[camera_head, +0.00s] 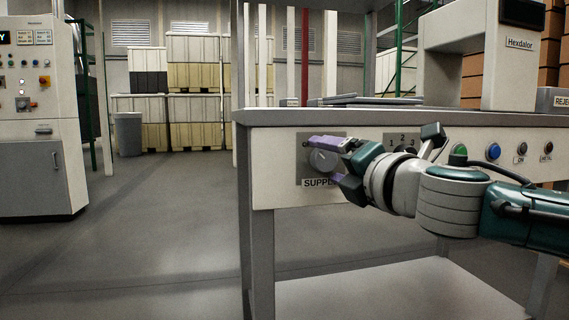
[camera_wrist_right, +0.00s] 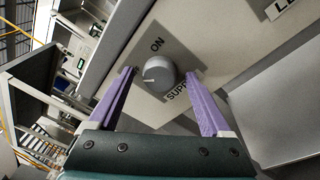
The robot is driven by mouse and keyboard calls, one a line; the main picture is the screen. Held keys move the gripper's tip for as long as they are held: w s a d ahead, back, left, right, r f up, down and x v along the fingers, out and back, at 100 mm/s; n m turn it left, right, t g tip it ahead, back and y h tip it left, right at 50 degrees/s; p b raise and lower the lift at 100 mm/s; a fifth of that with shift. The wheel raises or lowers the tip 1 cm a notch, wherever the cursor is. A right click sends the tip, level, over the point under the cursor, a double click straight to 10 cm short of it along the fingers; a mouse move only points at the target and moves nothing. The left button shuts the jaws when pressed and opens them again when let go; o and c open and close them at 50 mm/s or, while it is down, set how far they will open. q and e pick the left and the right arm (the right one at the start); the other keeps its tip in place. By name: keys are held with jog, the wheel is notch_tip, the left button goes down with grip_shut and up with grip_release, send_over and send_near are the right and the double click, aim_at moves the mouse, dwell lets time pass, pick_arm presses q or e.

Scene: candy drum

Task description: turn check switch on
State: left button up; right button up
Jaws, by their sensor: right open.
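No label reading "check" is legible. A round grey knob (camera_head: 322,160) sits on the front panel above a "SUPPLY" label. In the right wrist view the knob (camera_wrist_right: 158,74) has a pale mark pointing left, away from the "ON" lettering. My right gripper (camera_head: 332,164) is open at this knob, its lilac fingers partly covering it and its plate. In the right wrist view the gripper (camera_wrist_right: 160,74) has one fingertip on each side of the knob, with gaps. Its depth against the panel is hard to judge. My left gripper is not in view.
Right of the knob, a "1 2 3" dial (camera_head: 404,149) is partly hidden by my right arm. A green button (camera_head: 459,150), a blue button (camera_head: 493,151) and small dark buttons follow. A control cabinet (camera_head: 38,115) stands far left. The floor between is clear.

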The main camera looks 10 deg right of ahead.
grip_shut()
dwell(0.5)
jog(key=shift+f+m, duration=0.1)
jog(key=shift+m, duration=0.2)
jog(key=m+b, duration=0.1)
jog(key=m, duration=0.2)
jog(key=shift+f+m+t+b, duration=0.15)
jog(key=shift+m+t+b, duration=0.15)
jog(key=shift+b, duration=0.05)
jog(key=m+b, duration=0.1)
jog(key=m, duration=0.3)
jog(key=shift+a+m+h, duration=0.1)
jog(key=shift+m+h, duration=0.2)
jog(key=shift+m, duration=0.1)
jog(key=m+t+h, duration=0.1)
jog(key=m, duration=0.4)
jog(key=m+h, duration=0.1)
jog(key=m, duration=0.4)
jog(key=shift+a+p, duration=0.1)
jog(key=shift+p, duration=0.2)
jog(key=shift+m, duration=0.4)
